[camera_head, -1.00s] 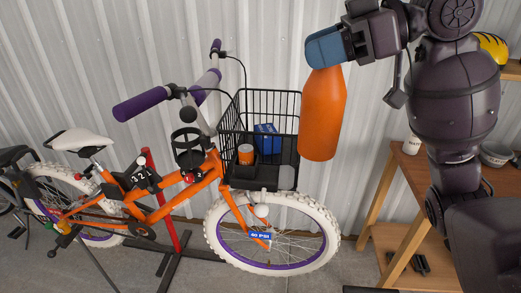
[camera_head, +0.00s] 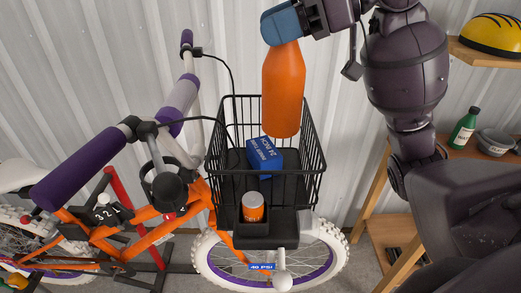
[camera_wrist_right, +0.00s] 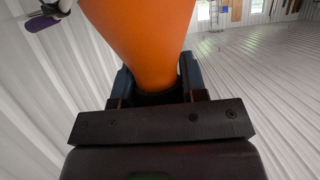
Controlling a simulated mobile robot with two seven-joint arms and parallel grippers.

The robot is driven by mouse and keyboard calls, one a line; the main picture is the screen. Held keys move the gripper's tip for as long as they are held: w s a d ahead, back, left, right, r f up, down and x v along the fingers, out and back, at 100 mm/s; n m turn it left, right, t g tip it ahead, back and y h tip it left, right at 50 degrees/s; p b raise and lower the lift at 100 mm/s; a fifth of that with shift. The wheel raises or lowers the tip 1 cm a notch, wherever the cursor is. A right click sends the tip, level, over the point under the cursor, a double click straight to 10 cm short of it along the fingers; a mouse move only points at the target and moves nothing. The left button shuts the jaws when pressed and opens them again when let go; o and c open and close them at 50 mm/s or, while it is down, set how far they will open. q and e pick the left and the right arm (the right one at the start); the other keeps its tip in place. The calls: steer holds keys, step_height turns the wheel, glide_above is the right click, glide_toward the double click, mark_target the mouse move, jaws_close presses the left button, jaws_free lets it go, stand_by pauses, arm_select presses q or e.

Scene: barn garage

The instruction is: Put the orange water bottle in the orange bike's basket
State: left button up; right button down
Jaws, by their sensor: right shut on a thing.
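The black wire basket (camera_head: 313,140) is on the front of the orange bike (camera_head: 150,215). In the head view the bottle overlaps the basket's back part, its lower end seen below the back rim; whether it is inside or above the basket I cannot tell. My left gripper is not in view.
The handlebar with purple grips (camera_head: 80,168) is left of the basket. A wooden shelf (camera_head: 400,230) with a green bottle (camera_head: 464,128), a bowl (camera_head: 495,142) and a yellow helmet (camera_head: 495,35) stands right.

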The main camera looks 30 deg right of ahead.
mark_target(275, 115)
step_height(275, 115, down, 14)
steer(key=shift+s+f, duration=0.15)
steer(key=shift+f, duration=0.05)
steer(key=shift+f+b, duration=0.35)
steer(key=shift+f, duration=2.3)
steer(key=c, duration=0.7)
jaws_free()
steer(key=shift+o, duration=0.2)
steer(key=b+v, duration=0.1)
steer(key=v, duration=1.1)
steer(key=shift+r, duration=0.2)
